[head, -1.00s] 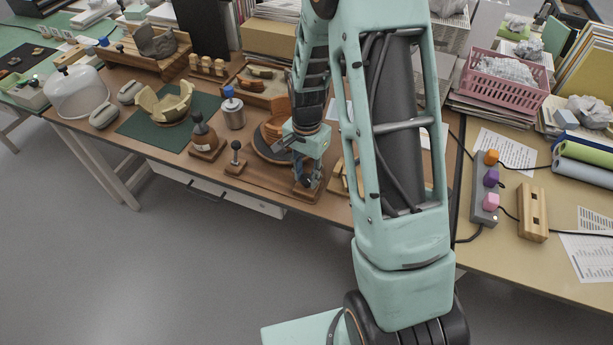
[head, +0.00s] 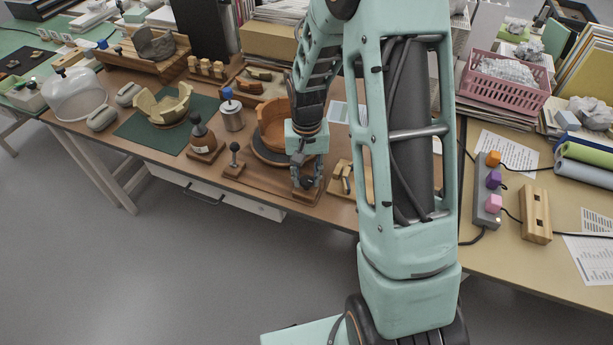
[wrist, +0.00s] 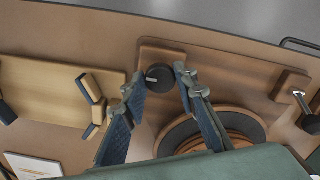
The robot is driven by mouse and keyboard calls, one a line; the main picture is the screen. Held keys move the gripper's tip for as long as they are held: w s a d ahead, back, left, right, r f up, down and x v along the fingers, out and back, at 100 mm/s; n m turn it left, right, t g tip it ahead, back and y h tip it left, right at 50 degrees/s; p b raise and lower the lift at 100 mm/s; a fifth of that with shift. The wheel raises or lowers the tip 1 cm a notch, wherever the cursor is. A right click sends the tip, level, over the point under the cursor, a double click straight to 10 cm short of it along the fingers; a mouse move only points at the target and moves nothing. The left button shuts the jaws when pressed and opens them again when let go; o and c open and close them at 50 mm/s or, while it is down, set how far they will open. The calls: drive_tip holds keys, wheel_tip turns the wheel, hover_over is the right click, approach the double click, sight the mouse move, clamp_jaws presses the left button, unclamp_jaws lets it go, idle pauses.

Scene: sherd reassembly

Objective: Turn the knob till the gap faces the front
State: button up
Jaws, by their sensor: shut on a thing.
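A round black knob (wrist: 160,76) with a pale mark sits on a wooden base (wrist: 205,68) in the wrist view. My gripper (wrist: 159,80) has its fingers on both sides of the knob and is shut on it. In the head view my gripper (head: 306,183) points down at the base's front end and mostly hides the knob. Behind it a terracotta bowl (head: 271,120) stands on a dark round turntable (head: 264,153), also seen in the wrist view (wrist: 183,133). My arm hides the bowl's right side, so I cannot tell where its gap faces.
A small black-knobbed stand (head: 235,165) and a larger dark-handled stand (head: 204,145) are to the left. A wooden tray with tools (head: 344,180) lies close on the right. A metal canister (head: 232,115) stands behind left. The table's front edge is near.

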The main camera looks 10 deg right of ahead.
sight(306, 180)
idle(0.4)
drive_tip(key=o, duration=1.2)
drive_tip(key=shift+c, duration=0.2)
drive_tip(key=shift+r, duration=0.1)
wheel_tip(306, 180, up, 12)
